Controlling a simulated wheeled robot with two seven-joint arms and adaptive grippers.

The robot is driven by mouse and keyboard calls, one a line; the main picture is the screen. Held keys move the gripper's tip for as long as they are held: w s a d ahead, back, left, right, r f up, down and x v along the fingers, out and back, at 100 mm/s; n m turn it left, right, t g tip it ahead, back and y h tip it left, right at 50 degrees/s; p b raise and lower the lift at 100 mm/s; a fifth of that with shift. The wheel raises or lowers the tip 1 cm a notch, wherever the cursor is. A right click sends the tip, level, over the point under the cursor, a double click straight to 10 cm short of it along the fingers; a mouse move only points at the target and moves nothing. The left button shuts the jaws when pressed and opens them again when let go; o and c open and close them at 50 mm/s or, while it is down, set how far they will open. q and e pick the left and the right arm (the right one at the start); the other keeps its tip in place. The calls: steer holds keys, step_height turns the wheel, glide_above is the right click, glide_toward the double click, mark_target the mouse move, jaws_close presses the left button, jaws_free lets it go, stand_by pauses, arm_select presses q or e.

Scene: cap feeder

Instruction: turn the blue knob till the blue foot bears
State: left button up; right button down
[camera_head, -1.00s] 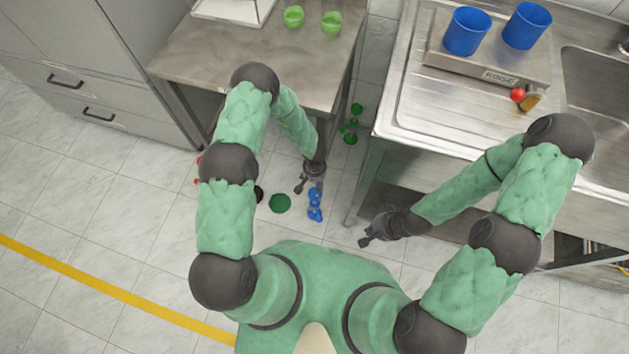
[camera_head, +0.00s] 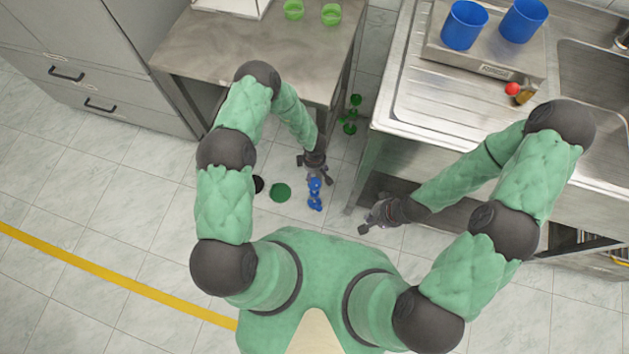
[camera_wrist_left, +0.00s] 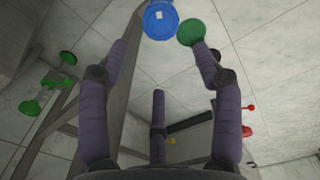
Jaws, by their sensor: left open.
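The blue knob (camera_head: 315,184) stands low near the floor in the head view, with the blue foot (camera_head: 315,206) below it in the picture. In the left wrist view the blue knob (camera_wrist_left: 160,20) shows a small white square and lies beyond the fingertips, between them in the picture. My left gripper (camera_head: 314,171) is open and empty close to the knob; its spread fingers show in the left wrist view (camera_wrist_left: 157,50). I cannot tell whether the foot touches the floor. My right gripper (camera_head: 369,220) is at the right, apart from the knob; its finger state is unclear.
A steel table (camera_head: 260,50) holds green cups. A sink counter (camera_head: 420,110) with blue cups is at the right. A green disc (camera_head: 281,192) lies left of the blue parts; another green knob piece (camera_head: 350,125) is behind. The front floor is clear.

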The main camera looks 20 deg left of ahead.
mark_target(315, 183)
arm_select(q)
step_height(315, 183, down, 11)
steer(key=n+b, duration=0.1)
steer(key=n, duration=0.4)
steer(key=n+b, duration=0.2)
steer(key=n, duration=0.4)
steer(key=shift+d+f+n, duration=0.1)
steer(key=shift+f+n, duration=0.1)
steer(key=shift+n, duration=0.1)
steer(key=shift+c, duration=0.3)
steer(key=c, duration=0.8)
